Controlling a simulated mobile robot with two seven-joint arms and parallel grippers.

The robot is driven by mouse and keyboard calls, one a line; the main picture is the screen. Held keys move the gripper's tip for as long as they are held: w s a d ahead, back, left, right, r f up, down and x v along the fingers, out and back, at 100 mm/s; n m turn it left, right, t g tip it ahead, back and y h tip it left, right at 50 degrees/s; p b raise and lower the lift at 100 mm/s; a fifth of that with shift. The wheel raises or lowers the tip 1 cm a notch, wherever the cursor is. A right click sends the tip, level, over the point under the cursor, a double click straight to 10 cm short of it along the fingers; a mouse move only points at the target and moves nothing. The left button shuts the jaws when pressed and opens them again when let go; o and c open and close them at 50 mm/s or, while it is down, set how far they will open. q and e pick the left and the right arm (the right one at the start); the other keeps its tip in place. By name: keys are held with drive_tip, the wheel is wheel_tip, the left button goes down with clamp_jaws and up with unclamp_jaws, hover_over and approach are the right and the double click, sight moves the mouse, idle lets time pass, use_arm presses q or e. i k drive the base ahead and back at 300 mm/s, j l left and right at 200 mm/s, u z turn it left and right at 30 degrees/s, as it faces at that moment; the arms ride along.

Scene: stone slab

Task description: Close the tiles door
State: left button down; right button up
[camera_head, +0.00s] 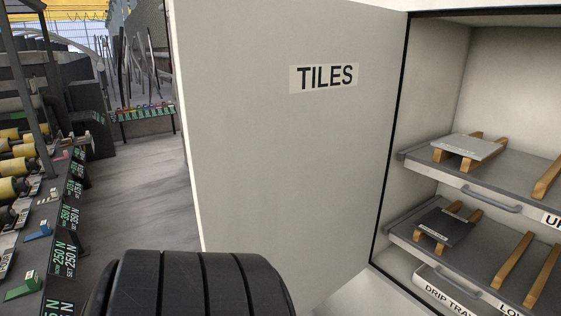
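The tiles door (285,165) is a large pale grey panel with a black "TILES" label (324,77). It stands open, swung out to the left of the cabinet (425,60), with its hinged side along the cabinet's left front edge. The cabinet's inside shows on the right. Its upper shelf (480,187) holds a light grey tile (470,146) on wooden strips. The lower shelf (480,262) holds a dark tile (444,227) on wooden strips. Neither of my grippers shows, so their state is hidden.
A drip tray (450,290) sits under the lower shelf. On the left, a long bench (60,225) carries yellow rollers and green-lettered signs. Between it and the door is open grey floor (145,185). A rack with coloured items (145,112) stands at the back.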

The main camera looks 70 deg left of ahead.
sight(288, 107)
drive_tip(key=k+j, duration=0.1)
drive_tip(key=j, duration=0.35)
drive_tip(key=k+j, duration=0.1)
drive_tip(key=j, duration=0.35)
drive_tip(key=k+j, duration=0.1)
drive_tip(key=j, duration=0.35)
drive_tip(key=k+j, duration=0.1)
drive_tip(key=j, duration=0.85)
drive_tip(key=k+j, duration=0.15)
drive_tip(key=j, duration=0.3)
drive_tip(key=k+j, duration=0.1)
drive_tip(key=j, duration=0.35)
